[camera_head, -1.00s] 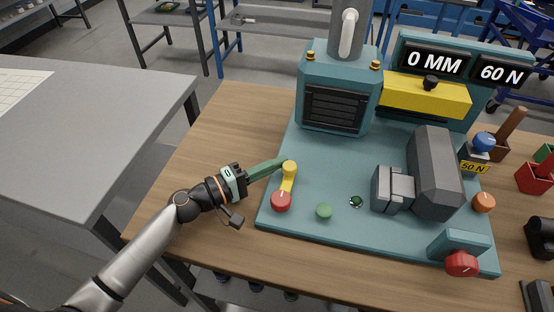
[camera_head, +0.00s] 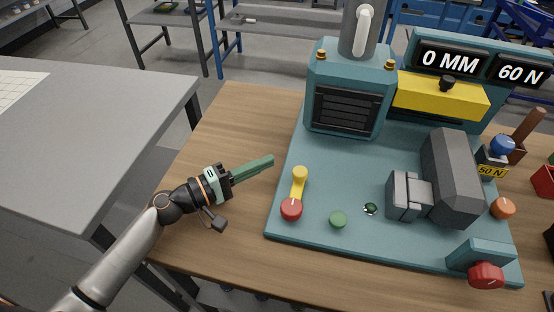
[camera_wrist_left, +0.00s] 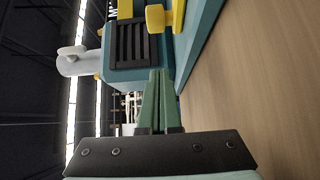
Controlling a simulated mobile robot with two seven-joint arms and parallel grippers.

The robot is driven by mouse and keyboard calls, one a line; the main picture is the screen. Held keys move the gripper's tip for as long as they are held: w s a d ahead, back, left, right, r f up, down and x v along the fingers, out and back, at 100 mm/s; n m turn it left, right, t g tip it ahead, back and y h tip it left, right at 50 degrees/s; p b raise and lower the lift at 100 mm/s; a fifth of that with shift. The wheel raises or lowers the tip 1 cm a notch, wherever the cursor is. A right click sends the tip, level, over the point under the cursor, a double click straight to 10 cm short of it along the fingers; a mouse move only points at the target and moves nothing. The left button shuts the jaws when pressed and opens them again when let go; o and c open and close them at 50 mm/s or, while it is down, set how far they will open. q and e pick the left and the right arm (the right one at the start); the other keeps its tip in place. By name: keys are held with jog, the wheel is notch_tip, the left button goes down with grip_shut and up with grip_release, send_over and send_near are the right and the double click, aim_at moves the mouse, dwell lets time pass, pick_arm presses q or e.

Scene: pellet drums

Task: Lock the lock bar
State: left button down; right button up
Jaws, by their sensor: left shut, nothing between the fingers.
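A short yellow bar (camera_head: 298,190) lies on the front left of the teal machine base (camera_head: 350,180). It has a yellow knob (camera_head: 300,173) at its far end and a red knob (camera_head: 291,209) at its near end. The yellow knob also shows near the top of the left wrist view (camera_wrist_left: 160,18). My left gripper (camera_head: 272,160) has green fingers that are shut and empty. Its tips are left of the yellow knob, apart from it, over the wooden table. My right gripper is not in view.
A teal press housing (camera_head: 347,95) with a dark grille stands at the back. A yellow crosspiece (camera_head: 440,97) sits below displays reading 0 MM and 60 N. The wooden table (camera_head: 222,130) is clear at left.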

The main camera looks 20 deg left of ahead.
pick_arm(q)
jog(key=b+v, duration=0.1)
jog(key=v, duration=0.3)
jog(key=shift+f, duration=0.15)
jog(key=shift+s+a+r, duration=0.2)
jog(key=shift+s+a, duration=0.2)
jog(key=shift+s, duration=0.1)
